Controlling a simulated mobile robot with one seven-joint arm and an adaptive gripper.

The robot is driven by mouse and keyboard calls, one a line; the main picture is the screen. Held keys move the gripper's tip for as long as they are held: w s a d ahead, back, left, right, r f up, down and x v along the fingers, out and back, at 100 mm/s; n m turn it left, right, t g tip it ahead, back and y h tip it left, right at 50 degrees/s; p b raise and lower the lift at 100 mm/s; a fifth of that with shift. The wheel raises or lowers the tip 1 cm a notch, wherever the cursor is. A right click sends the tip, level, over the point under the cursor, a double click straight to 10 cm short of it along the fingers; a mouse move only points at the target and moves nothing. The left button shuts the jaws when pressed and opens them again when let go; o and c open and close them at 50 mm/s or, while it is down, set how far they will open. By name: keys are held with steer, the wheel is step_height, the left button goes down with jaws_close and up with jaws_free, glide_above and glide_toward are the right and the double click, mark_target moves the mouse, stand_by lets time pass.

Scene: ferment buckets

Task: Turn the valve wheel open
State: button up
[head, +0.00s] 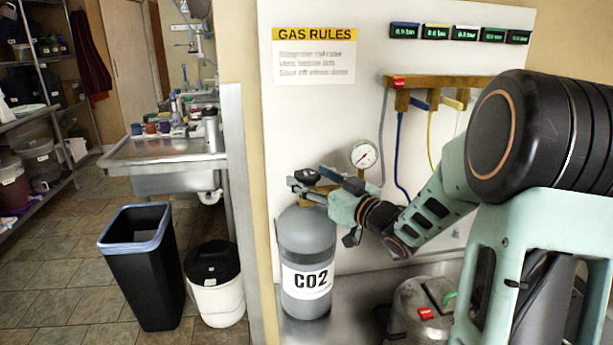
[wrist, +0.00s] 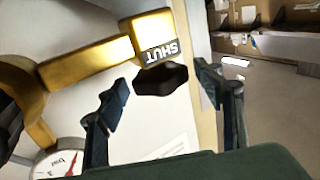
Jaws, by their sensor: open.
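The valve wheel (wrist: 162,79) is a small black faceted knob at the end of a brass valve body (wrist: 90,68). A dark label reading SHUT, upside down, sits beside the wheel. My gripper (wrist: 162,80) is open, one finger on each side of the wheel, with visible gaps. I cannot tell how deep the wheel sits between the fingers. In the head view my gripper (head: 308,182) is at the top of the grey CO2 cylinder (head: 305,240). There the fingers and the valve overlap, and the wheel is hard to make out.
A round pressure gauge (head: 364,155) is close to my gripper, and also shows in the wrist view (wrist: 60,163). A wooden hose rack (head: 440,82) and a GAS RULES sign (head: 314,34) are on the white panel. A black bin (head: 145,270) and white bucket (head: 215,290) stand left.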

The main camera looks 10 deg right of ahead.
steer(key=v, duration=1)
steer(key=shift+s, duration=0.1)
